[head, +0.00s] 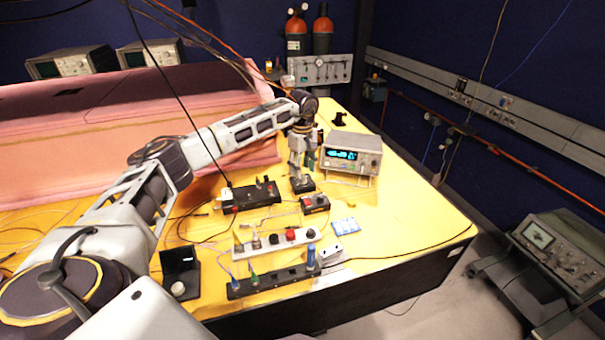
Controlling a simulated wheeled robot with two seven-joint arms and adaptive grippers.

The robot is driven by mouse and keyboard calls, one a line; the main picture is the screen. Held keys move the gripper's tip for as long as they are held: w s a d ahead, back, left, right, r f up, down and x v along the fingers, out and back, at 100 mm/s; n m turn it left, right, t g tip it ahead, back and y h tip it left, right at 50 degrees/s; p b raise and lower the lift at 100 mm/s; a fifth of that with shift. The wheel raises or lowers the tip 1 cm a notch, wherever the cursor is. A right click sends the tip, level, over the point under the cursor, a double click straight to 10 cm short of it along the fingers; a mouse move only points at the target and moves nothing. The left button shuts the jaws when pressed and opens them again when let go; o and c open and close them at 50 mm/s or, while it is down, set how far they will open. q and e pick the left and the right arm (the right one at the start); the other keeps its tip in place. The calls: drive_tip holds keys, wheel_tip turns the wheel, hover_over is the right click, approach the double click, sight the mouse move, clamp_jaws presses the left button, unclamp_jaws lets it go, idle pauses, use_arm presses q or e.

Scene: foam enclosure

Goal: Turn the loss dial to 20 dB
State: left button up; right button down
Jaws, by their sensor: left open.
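My left arm reaches in from the left across the yellow table. Its gripper (300,174) points down, open, just above or around the top of a small black box (303,187). The fingers cover the top of that box, so any knob there is hidden. I cannot read a dial marking or tell for sure which control is the loss dial. I cannot tell whether the fingers touch anything. My right gripper is not in view.
A bench meter with a blue display (352,153) stands right of the gripper. Another black box (315,203), a longer black unit (251,195) and a pale panel with knobs (277,243) are nearby. Cables cross the table (415,200), whose right side is mostly clear.

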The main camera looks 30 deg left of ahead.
use_arm(q)
wheel_tip(320, 180, up, 9)
drive_tip(key=shift+f, duration=0.15)
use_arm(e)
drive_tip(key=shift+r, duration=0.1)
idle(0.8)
use_arm(q)
wheel_tip(320, 180, up, 10)
drive_tip(key=p, duration=1)
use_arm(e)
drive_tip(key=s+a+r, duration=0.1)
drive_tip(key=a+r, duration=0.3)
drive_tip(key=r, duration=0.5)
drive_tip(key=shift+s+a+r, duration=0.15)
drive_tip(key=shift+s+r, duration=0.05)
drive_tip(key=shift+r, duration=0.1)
